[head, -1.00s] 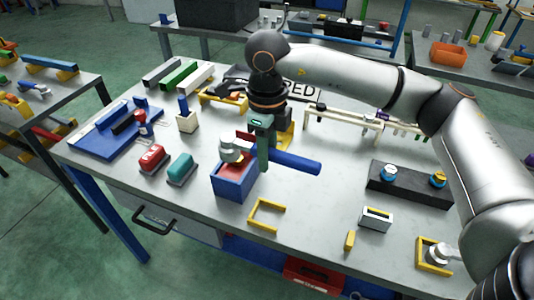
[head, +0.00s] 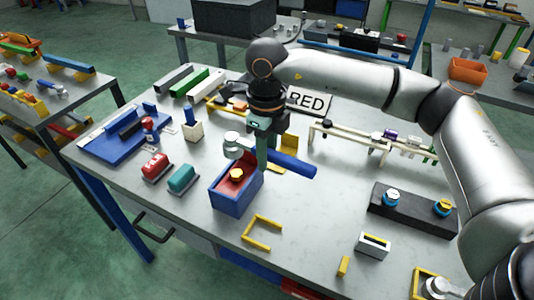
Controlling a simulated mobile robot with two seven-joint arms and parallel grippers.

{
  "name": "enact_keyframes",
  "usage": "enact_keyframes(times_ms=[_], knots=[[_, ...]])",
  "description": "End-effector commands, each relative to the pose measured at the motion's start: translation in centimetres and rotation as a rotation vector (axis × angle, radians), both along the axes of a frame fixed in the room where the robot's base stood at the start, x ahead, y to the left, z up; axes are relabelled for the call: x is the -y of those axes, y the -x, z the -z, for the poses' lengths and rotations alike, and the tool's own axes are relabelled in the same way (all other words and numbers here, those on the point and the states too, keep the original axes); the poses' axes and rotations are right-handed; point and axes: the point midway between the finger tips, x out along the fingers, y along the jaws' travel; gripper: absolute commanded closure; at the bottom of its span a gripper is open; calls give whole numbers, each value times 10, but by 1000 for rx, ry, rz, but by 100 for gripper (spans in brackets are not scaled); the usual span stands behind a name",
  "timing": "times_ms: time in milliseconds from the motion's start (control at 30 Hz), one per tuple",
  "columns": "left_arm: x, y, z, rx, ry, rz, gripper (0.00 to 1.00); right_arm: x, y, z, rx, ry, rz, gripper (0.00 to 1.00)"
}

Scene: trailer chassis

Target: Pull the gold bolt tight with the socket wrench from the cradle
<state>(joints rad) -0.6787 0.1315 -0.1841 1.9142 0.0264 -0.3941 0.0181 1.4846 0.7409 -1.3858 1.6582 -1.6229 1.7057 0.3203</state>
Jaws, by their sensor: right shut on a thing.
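The gold bolt (head: 236,174) stands on a red surface inside an open blue box (head: 233,201) on the workbench. The socket wrench has a blue handle (head: 292,164) pointing right and a silver head (head: 232,142) at its left end. My right gripper (head: 263,160) is shut on the wrench between handle and head. In the picture the head shows just above and behind the bolt, apart from it. Its exact height is hard to tell. A yellow bracket (head: 290,142), possibly the cradle, stands behind the gripper, partly hidden. My left gripper is out of view.
Red (head: 155,166) and teal (head: 182,179) blocks lie left of the blue box. A yellow frame (head: 248,238) lies in front of it. A dark block (head: 410,213) with two blue-ringed knobs stands at right. A pale rack (head: 365,140) is behind. Bare bench lies between.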

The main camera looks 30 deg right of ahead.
Motion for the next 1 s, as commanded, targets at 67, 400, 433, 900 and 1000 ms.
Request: enact_keyframes(times_ms=[67,400,433,900,1000], knots=[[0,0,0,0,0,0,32,0,0,-1,2,-2,0,100],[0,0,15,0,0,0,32,0,0,13,2,-1,0,100],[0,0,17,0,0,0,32,0,0,16,2,-1,0,100],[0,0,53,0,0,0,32,0,0,59,2,-2,-1,100],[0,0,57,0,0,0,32,0,0,64,2,-2,-1,100]])
